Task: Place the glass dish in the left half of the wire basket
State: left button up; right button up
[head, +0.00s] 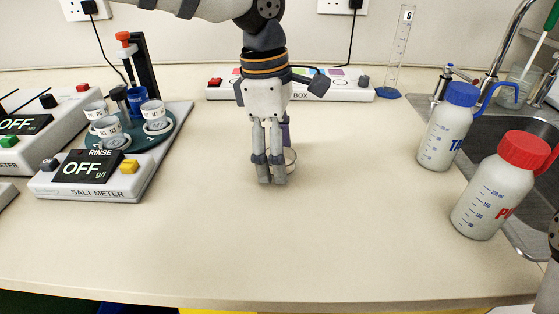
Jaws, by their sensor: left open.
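My left gripper (271,174) points straight down over the middle of the bench. It is open, though its fingers look close together from this angle. A small clear glass dish (293,161) is at its fingertips and mostly hidden behind them; only its right rim shows. I cannot tell whether the fingers touch the dish or whether its wall is between them. I see no wire basket in this view. My right gripper is not in view.
A salt meter (108,190) with a round cup holder stands left. A long white box (330,93) lies behind, beside a glass cylinder (398,50). A blue-capped bottle (440,140) and red-capped bottle (485,205) stand right, by the sink (508,112). The front middle bench is clear.

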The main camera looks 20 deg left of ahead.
pick_arm(q)
jog(key=c, duration=1.3)
jog(key=shift+r, duration=0.15)
